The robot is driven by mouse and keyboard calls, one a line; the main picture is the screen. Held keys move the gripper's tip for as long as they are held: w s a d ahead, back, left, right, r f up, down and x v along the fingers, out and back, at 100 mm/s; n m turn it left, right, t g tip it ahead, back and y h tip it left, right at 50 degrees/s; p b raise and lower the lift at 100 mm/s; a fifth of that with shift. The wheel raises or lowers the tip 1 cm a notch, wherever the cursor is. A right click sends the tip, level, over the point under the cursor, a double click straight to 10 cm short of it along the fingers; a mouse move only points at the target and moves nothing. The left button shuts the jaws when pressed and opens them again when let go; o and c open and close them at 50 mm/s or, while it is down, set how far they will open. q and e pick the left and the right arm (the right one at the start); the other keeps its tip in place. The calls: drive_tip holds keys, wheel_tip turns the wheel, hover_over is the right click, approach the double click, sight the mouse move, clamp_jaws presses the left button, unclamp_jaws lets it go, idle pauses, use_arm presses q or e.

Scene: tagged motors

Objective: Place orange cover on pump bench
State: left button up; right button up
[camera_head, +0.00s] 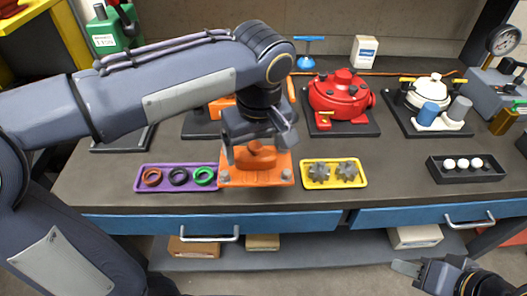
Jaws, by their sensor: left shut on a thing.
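The orange cover (240,180) is a flat plate with a raised handle and pale round spots near its corners. My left gripper (256,150) reaches down from above and is shut on the cover's raised middle. The cover is at the front of the dark-topped bench (300,204), between a purple tray and a yellow tray; I cannot tell whether it touches the bench. My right gripper (420,272) is low at the right, in front of the bench, with its fingers partly cut off or unclear.
A purple tray (144,186) holds coloured rings; a yellow tray (339,184) holds gears. A red pump (340,92) and a white-and-blue pump (433,104) stand on dark pads behind. A black tray (462,175) holds white balls. Bare bench lies between the yellow and black trays.

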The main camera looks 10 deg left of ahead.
use_arm(q)
drive_tip(key=shift+w+a+f, duration=0.15)
drive_tip(key=shift+w+f, duration=1.05)
drive_tip(key=shift+f, duration=0.4)
drive_tip(key=shift+w+a+f, duration=0.1)
drive_tip(key=shift+w+f, duration=1.05)
drive_tip(key=shift+f, duration=0.5)
drive_tip(key=shift+w+a+f, duration=0.15)
drive_tip(key=shift+w+f, duration=1.05)
drive_tip(key=shift+f, duration=0.4)
drive_tip(key=shift+f, duration=0.1)
